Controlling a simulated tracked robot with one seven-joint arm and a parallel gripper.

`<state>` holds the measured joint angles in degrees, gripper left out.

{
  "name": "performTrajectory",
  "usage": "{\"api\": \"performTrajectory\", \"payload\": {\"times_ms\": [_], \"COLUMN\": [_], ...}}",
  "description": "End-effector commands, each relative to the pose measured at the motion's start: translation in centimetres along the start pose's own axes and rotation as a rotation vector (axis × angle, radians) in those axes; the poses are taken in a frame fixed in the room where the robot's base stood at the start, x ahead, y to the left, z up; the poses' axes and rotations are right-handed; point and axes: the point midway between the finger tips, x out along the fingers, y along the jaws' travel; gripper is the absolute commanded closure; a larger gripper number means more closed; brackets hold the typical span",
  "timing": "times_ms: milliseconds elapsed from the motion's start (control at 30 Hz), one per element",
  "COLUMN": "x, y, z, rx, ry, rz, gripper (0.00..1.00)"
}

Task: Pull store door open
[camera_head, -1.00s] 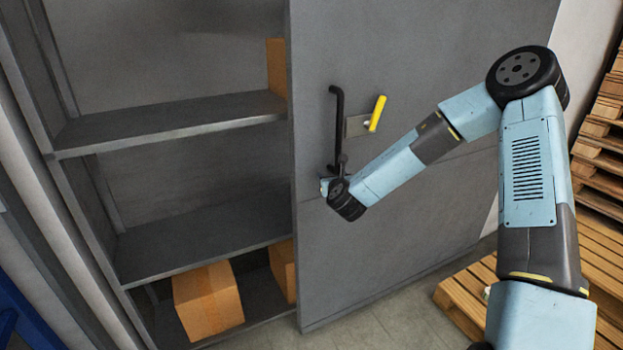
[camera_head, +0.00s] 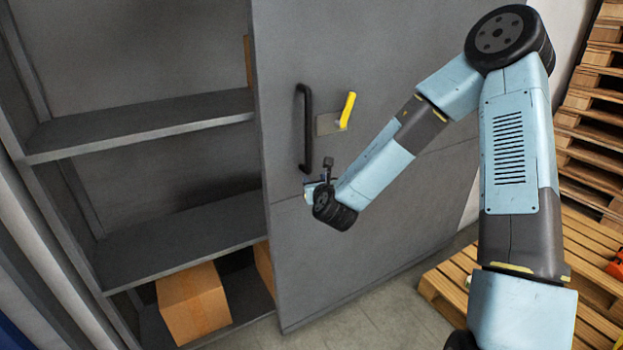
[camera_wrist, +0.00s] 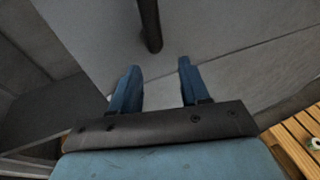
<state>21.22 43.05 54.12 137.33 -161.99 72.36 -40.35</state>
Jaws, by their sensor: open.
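The store door (camera_head: 375,60) is a large grey panel, standing open with the shelves showing to its left. Its black vertical bar handle (camera_head: 304,128) is near the door's left edge, beside a plate with a yellow lever (camera_head: 347,110). My gripper (camera_head: 308,186) is just below the handle's lower end, partly hidden by my wrist. In the wrist view, the gripper's two blue fingers (camera_wrist: 156,84) are apart with nothing between them. The handle's lower end (camera_wrist: 150,25) lies beyond the fingertips, and the door (camera_wrist: 215,45) is behind it.
Grey shelves (camera_head: 150,125) hold cardboard boxes (camera_head: 193,302) on the bottom level. Wooden pallets (camera_head: 450,283) lie on the floor at right, with more stacked behind. Bare floor (camera_head: 375,325) shows below the door.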

Motion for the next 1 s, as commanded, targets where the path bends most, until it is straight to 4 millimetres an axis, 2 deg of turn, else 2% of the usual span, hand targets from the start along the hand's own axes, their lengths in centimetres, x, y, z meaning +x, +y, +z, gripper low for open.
{"api": "performTrajectory", "payload": {"times_ms": [33, 200, 400, 867, 1000], "x": [-1.0, -3.8, -5.8, -6.4, -6.3], "y": [0.1, 0.1, 0.1, 0.1, -0.7], "z": [0.0, 0.0, 0.0, -0.1, -1.6], "rx": [-0.004, -0.003, -0.002, 0.001, 0.026], "ry": [-0.001, 0.000, 0.000, 0.003, 0.076], "rz": [0.002, 0.003, 0.003, 0.002, -0.021], "gripper": [0.54, 0.54, 0.54, 0.54, 0.54]}}
